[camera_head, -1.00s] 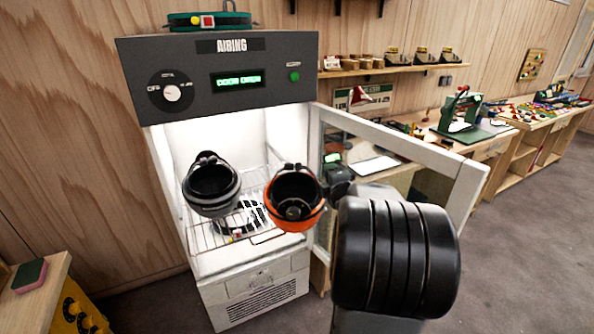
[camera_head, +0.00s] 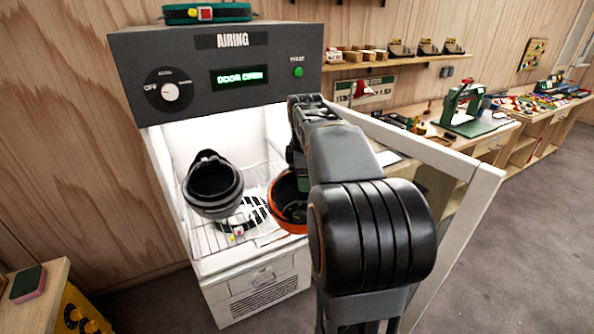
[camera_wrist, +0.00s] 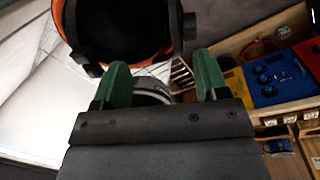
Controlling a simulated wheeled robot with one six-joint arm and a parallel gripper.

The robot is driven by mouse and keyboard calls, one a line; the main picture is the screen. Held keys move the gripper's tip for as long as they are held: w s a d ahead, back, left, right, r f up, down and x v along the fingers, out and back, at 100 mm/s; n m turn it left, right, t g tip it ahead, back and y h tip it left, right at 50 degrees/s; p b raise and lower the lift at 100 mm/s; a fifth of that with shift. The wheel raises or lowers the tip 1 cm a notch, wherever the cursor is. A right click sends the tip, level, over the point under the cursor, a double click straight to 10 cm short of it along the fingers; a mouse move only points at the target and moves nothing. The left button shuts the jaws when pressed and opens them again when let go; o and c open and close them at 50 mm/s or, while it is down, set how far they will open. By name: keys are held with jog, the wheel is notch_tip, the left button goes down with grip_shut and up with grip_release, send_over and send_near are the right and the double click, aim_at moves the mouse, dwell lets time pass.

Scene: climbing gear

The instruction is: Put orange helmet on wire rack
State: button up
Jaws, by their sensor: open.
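The orange helmet (camera_head: 284,198) is at the right side of the wire rack (camera_head: 208,240) inside the lit airing cabinet, its dark opening facing up. My arm hides its right part, and I cannot tell exactly how it rests on the rack. In the wrist view the helmet (camera_wrist: 115,30) fills the top, with a dark inside and an orange rim. My gripper (camera_wrist: 162,78) shows two green fingertips spread apart with nothing between them, just short of the helmet's rim. In the head view my arm mostly hides the gripper.
A dark grey helmet (camera_head: 213,187) sits on the rack's left side. A striped black-and-white thing (camera_head: 247,214) lies between the helmets. The cabinet door (camera_head: 455,160) stands open to the right. A green-rimmed round thing (camera_head: 206,12) lies on top. Benches with tools line the right wall.

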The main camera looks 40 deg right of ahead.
aim_at(300, 214)
jog(key=shift+s+a+r+g+y, duration=0.2)
jog(key=shift+a+r+y, duration=0.15)
jog(key=shift+a, duration=0.3)
jog(key=shift+s+a+r+g+y, duration=0.1)
jog(key=shift+a+r+g+y, duration=0.15)
jog(key=shift+a+r, duration=0.3)
jog(key=shift+f, duration=0.15)
notch_tip(300, 214, down, 14)
jog(key=shift+r, duration=0.1)
jog(key=c, duration=1.2)
